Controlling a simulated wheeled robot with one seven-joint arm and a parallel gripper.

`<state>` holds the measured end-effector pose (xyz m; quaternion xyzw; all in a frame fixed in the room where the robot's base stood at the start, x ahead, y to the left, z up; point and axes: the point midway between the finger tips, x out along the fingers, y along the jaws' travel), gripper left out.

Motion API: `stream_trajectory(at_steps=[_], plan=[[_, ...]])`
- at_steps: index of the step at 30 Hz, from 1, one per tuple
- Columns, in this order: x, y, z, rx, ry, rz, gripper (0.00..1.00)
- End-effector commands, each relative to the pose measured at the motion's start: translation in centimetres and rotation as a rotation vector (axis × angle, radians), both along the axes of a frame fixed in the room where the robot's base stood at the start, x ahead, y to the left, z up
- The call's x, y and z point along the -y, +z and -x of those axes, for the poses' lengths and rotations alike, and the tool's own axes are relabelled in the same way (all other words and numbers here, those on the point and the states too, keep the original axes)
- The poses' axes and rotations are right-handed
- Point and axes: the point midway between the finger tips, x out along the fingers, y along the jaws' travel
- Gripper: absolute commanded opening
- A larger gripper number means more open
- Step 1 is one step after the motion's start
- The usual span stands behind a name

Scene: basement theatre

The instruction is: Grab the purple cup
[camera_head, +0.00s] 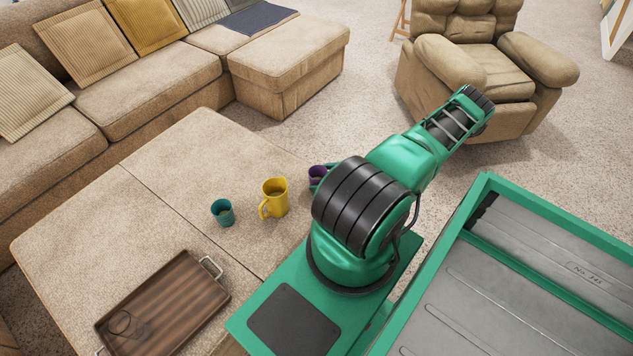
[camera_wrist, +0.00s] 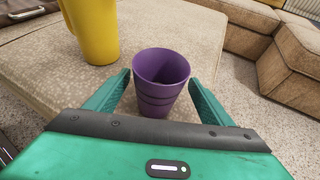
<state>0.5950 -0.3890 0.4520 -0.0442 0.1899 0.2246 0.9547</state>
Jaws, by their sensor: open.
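The purple cup (camera_wrist: 161,84) stands upright on the beige ottoman near its edge, with its open top facing up. In the head view the purple cup (camera_head: 317,175) is partly hidden behind my arm. My gripper (camera_wrist: 163,80) is open in the wrist view, with one green finger to the left of the cup and one to the right. The cup is between the fingers, and I see small gaps on both sides near the tips. In the head view my gripper is mostly hidden by my arm.
A yellow pitcher (camera_head: 274,198) stands just left of the purple cup, and a teal cup (camera_head: 222,212) is further left. A wooden tray (camera_head: 170,297) lies at the ottoman's near end. A sofa (camera_head: 150,84) and an armchair (camera_head: 490,72) stand beyond. The ottoman top (camera_head: 185,150) is otherwise clear.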

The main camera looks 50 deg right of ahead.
Motion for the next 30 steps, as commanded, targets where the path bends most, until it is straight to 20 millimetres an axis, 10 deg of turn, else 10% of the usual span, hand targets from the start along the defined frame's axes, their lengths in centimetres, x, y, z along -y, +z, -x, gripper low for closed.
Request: stream_trajectory(at_steps=[20,26,30], plan=[[-2.3,-2.0,-4.1,0.0,0.0,0.001,0.75],[-2.3,-2.0,-4.0,0.0,0.0,0.001,0.3],[-2.3,-2.0,-4.0,0.0,0.0,0.001,0.29]])
